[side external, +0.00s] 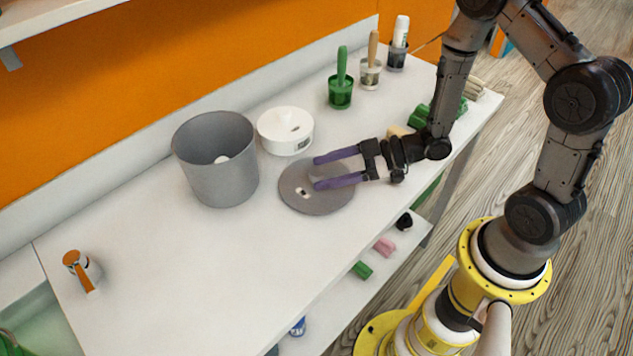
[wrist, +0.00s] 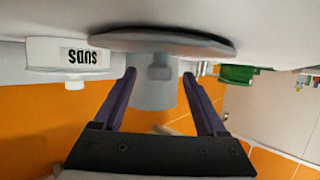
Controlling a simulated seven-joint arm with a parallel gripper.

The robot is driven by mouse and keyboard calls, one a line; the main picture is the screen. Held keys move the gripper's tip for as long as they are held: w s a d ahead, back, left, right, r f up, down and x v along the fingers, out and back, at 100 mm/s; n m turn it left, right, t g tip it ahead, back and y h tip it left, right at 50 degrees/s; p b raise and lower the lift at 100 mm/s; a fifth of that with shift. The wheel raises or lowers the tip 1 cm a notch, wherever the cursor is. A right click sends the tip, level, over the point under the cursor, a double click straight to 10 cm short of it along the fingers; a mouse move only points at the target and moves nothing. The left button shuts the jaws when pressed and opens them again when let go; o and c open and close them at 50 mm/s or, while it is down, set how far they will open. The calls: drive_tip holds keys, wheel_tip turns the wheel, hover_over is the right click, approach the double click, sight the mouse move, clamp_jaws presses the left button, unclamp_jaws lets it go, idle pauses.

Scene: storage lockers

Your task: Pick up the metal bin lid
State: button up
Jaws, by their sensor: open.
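The metal bin lid (side external: 312,205) is a flat grey disc lying on the white counter. The grey bin (side external: 218,175) stands open and upright left of the lid, with something pale inside.
A round white container (side external: 286,132) stands just behind the lid; its SUDS label shows in the wrist view. Brushes in cups, including a green one (side external: 341,92), stand at the back. The front left counter is clear.

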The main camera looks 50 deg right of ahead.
clamp_jaws()
drive_tip(key=shift+r, duration=0.15)
idle(0.4)
